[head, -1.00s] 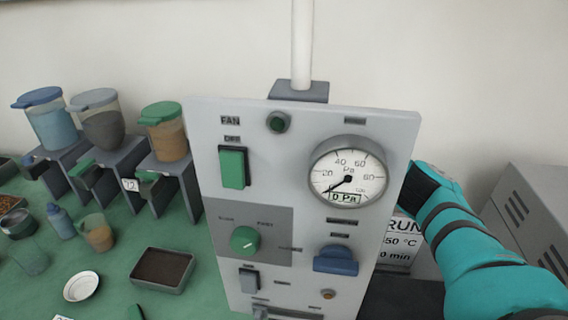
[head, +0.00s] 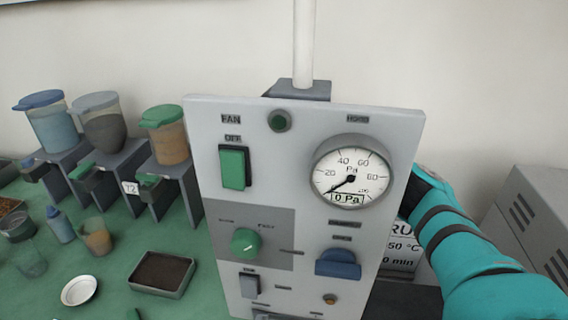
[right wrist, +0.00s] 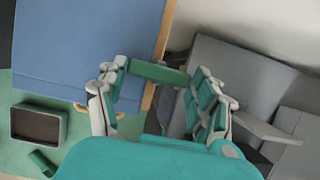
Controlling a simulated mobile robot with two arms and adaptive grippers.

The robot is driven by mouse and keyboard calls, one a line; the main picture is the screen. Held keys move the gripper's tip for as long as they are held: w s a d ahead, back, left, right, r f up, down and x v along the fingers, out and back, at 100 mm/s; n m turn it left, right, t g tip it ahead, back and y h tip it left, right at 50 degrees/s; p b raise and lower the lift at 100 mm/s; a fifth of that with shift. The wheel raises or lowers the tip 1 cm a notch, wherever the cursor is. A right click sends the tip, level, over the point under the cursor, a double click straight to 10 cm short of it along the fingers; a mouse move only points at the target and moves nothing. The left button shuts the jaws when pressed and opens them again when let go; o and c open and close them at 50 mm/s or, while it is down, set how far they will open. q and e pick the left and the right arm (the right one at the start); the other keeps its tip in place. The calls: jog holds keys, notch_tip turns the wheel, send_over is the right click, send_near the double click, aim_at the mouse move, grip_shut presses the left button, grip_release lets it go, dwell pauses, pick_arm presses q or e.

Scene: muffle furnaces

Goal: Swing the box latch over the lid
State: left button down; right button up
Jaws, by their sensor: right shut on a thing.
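In the right wrist view my right gripper (right wrist: 157,95) has its two fingers at either end of a green bar (right wrist: 158,72), which looks like the box latch. The gripper is shut on it. The bar reaches across the tan edge (right wrist: 160,50) of a large flat blue surface (right wrist: 85,40), perhaps the box lid; I cannot tell whether the bar touches it. In the head view only my teal right arm shows; its gripper is hidden behind the control panel (head: 270,215). My left gripper is not in view.
The upright control panel, with a pressure gauge (head: 351,173), blocks the middle of the head view. Lidded jugs (head: 106,125) on stands and a dark-filled tray (head: 162,273) are to its left. A grey cabinet (head: 530,215) stands at the right.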

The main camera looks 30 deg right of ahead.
jog(key=o, duration=1.2)
jog(key=v, duration=1.2)
jog(key=shift+s, duration=0.1)
jog(key=shift+r, duration=0.1)
